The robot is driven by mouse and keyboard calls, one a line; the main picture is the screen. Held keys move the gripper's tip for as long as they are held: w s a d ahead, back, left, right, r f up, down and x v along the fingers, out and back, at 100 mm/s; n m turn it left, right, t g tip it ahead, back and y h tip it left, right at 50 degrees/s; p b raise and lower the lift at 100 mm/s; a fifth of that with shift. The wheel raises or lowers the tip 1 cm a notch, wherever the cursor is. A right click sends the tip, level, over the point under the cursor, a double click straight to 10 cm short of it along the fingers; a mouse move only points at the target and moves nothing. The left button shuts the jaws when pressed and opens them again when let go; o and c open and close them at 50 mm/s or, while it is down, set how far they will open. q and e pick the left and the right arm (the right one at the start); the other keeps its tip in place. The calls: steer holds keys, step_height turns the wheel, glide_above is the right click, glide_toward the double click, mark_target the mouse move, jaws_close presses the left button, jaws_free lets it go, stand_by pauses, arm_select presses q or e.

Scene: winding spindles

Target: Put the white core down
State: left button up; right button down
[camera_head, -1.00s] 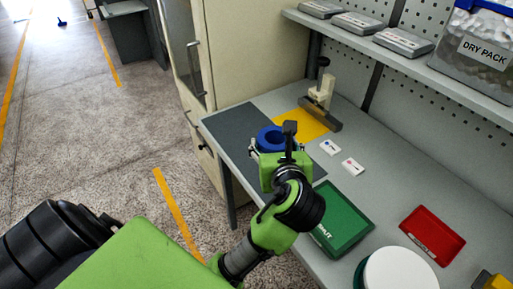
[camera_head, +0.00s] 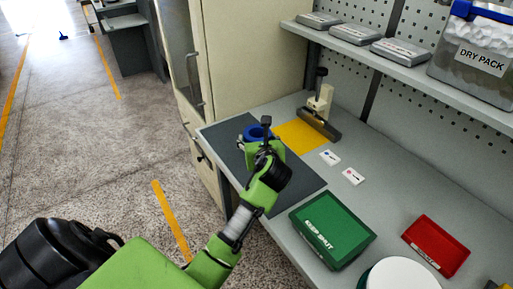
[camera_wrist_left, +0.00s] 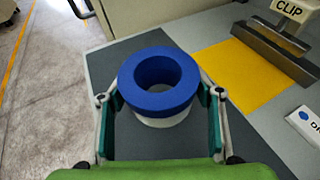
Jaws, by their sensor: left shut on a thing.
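My left gripper (camera_head: 262,145) is over the dark grey mat (camera_head: 298,180) near the table's far left end. It is shut on the white core, which has a thick blue ring on top (camera_head: 257,132). In the left wrist view the fingers of the left gripper (camera_wrist_left: 162,100) stand on either side of the blue ring (camera_wrist_left: 132,82). The white lower part of the core (camera_wrist_left: 162,121) shows just beneath it. The core looks upright. Its underside is hidden, so I cannot tell whether it touches the mat. My right gripper is not in view.
A yellow mat (camera_head: 299,134) lies beside the grey one, with a clip stand (camera_head: 319,115) behind it. A shelf (camera_head: 375,62) hangs above.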

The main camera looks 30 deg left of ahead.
arm_select(q)
steer(key=shift+w+a+f, duration=0.15)
steer(key=shift+f, duration=0.05)
steer(key=f, duration=0.3)
steer(key=shift+w+a+f, duration=0.15)
steer(key=shift+a, duration=0.05)
steer(key=shift+f, duration=0.2)
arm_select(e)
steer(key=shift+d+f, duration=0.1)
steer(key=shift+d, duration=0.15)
arm_select(q)
steer(key=shift+f, duration=0.1)
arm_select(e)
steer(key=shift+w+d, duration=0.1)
arm_select(q)
steer(key=o, duration=1.2)
